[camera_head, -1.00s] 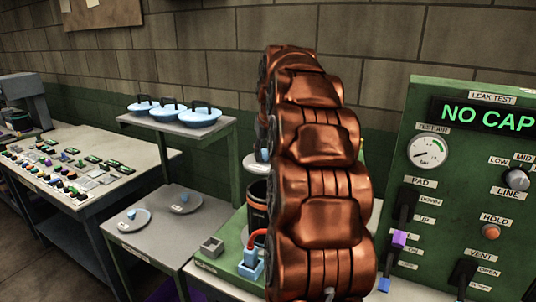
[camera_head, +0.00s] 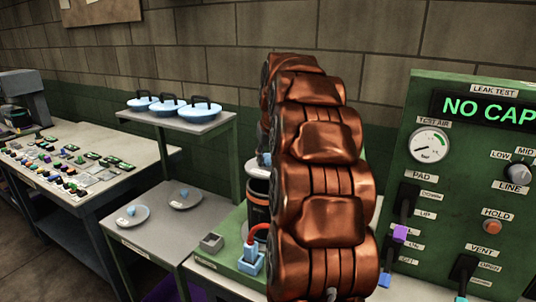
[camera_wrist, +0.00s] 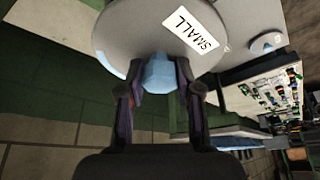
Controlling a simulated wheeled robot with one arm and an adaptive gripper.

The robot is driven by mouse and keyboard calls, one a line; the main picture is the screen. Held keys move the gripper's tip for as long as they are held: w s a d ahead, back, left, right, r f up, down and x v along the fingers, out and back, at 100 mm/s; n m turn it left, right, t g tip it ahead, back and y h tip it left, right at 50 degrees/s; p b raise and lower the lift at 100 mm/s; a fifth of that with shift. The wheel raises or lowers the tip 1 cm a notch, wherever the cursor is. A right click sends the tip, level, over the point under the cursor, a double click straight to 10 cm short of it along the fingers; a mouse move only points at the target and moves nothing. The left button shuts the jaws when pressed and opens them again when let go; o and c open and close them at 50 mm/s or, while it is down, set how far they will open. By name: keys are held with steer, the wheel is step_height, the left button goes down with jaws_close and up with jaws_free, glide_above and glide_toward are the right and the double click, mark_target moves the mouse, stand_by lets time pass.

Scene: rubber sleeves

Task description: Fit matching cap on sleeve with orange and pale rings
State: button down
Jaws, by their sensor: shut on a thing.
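The sleeve (camera_head: 257,192) is a dark upright cylinder on the green bench at left of my arm, partly hidden by it. An orange band shows on it; a pale ring is too small to make out surely. In the wrist view my gripper (camera_wrist: 160,76) is shut on the blue knob of a round grey cap (camera_wrist: 120,30), labelled SMALL.
Two grey caps with blue knobs, one left (camera_head: 133,215) and one right (camera_head: 185,200), lie on the lower shelf. Several blue lids (camera_head: 200,112) sit on the upper shelf. The green test panel (camera_head: 455,180) at right reads NO CAP. A small grey block (camera_head: 211,244) stands near the sleeve.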

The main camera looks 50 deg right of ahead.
mark_target(268, 166)
steer(key=shift+f+b, duration=0.95)
steer(key=shift+f, duration=1.3)
steer(key=c, duration=0.7)
jaws_free()
steer(key=v, duration=1.2)
